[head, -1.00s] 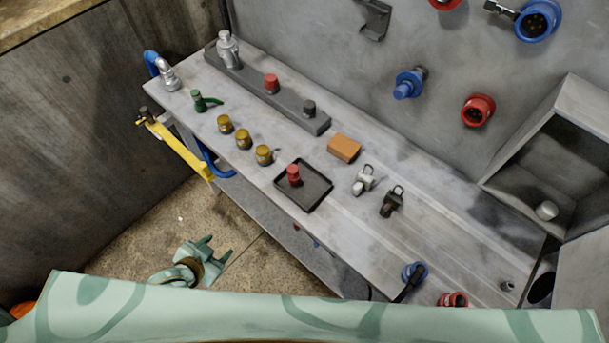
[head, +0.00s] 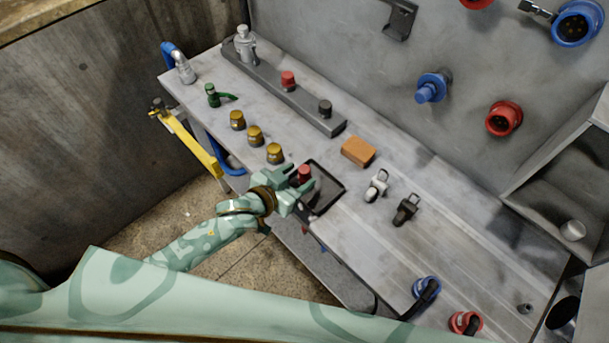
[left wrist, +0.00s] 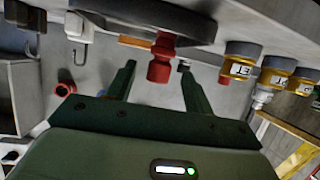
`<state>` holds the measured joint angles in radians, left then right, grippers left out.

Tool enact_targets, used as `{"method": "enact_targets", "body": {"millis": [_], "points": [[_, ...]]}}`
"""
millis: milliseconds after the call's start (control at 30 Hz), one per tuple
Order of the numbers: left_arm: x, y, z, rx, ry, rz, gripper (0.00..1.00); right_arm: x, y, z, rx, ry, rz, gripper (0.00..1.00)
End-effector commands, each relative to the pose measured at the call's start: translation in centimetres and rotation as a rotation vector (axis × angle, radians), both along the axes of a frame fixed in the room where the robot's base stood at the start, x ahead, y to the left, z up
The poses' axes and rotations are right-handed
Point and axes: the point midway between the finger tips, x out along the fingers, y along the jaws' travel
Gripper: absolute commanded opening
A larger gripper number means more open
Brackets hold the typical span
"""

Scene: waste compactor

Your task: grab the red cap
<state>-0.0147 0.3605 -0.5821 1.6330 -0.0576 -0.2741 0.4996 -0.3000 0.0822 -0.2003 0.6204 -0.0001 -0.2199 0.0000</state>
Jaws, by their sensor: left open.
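A red cap (head: 304,172) stands on a small dark tray (head: 333,188) near the bench's front edge. The left wrist view, which is upside down, shows the red cap (left wrist: 160,62) hanging from the dark tray (left wrist: 196,22). My left gripper (head: 300,180) is open at the tray's front side, its fingers pointing at the cap. In the left wrist view the cap appears between the two spread fingers (left wrist: 159,76); I cannot tell whether they touch it. A second red cap (head: 288,79) stands on the grey rail (head: 308,112). My right gripper is not in view.
Several yellow caps (head: 255,135) stand left of the tray. An orange block (head: 358,151), a white clip (head: 377,185) and a black clip (head: 407,209) lie to its right. A yellow bar (head: 195,143) juts out at the bench's left end. The bench's right part is mostly clear.

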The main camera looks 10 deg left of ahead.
Motion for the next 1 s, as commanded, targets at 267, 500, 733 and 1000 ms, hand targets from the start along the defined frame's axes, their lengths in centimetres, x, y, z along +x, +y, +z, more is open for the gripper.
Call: {"method": "enact_targets", "body": {"millis": [267,500,733,1000], "points": [[3.4,-1.8,-1.9,0.000,0.000,0.000,0.52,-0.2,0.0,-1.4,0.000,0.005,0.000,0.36],[4.1,-2.2,-2.1,0.000,0.000,-0.001,0.52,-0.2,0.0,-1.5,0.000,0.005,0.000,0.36],[4.1,-2.2,-2.1,0.000,0.000,-0.001,0.13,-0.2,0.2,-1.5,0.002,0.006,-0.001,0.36],[4.1,-2.2,-2.1,0.000,0.001,-0.001,0.04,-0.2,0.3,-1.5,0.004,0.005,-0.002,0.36]]}}
